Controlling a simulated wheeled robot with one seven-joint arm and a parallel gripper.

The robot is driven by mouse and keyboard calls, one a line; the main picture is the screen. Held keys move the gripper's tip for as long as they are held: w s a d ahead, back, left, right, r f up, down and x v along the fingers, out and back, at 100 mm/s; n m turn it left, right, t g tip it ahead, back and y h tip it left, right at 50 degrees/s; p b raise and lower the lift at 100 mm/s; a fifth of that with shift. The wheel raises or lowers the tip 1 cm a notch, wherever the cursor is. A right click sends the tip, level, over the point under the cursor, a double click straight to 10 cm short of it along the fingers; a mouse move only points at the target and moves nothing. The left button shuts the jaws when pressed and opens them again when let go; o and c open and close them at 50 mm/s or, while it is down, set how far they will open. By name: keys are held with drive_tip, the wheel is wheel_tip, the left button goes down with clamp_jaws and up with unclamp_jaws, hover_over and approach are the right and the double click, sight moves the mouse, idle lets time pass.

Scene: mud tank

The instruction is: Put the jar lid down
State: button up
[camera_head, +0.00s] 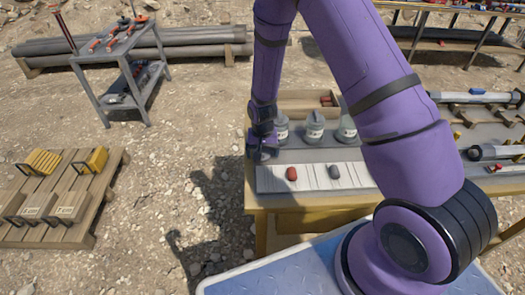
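My purple arm reaches down to the left end of a wooden workbench (330,204). My gripper (262,155) is at the bench's left edge, beside the leftmost jar (282,132). It is small and dark, and I cannot tell whether its fingers are open or shut. I cannot make out a jar lid in it or near it. Two more grey-green jars with pale labels, a middle jar (315,128) and a right jar (347,132), stand upright in the row. My arm partly covers the right side of the bench.
A white striped mat (312,184) at the bench front bears a red object (291,173) and a grey one (333,170). A wooden tray (300,98) lies behind the jars. Pallets (75,222) and a tool cart (122,58) stand left, with open gravel between.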

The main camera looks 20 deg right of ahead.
drive_tip(key=shift+r, duration=0.1)
wheel_tip(320, 180, up, 14)
wheel_tip(320, 180, up, 10)
drive_tip(key=r+t, duration=0.1)
hover_over(263, 151)
drive_tip(key=s+d, duration=0.2)
drive_tip(key=s, duration=0.1)
drive_tip(key=s+d+r+n+t, duration=0.1)
drive_tip(key=s+d+r+n, duration=0.1)
drive_tip(key=s+r, duration=0.6)
drive_tip(key=s+d+r+t, duration=0.1)
drive_tip(key=s+r, duration=0.5)
drive_tip(key=s, duration=0.2)
drive_tip(key=s+d+r+n+t, duration=0.1)
drive_tip(key=s+d+r+t, duration=0.1)
drive_tip(key=s+r, duration=0.5)
drive_tip(key=s, duration=0.2)
drive_tip(key=shift+s+n, duration=0.3)
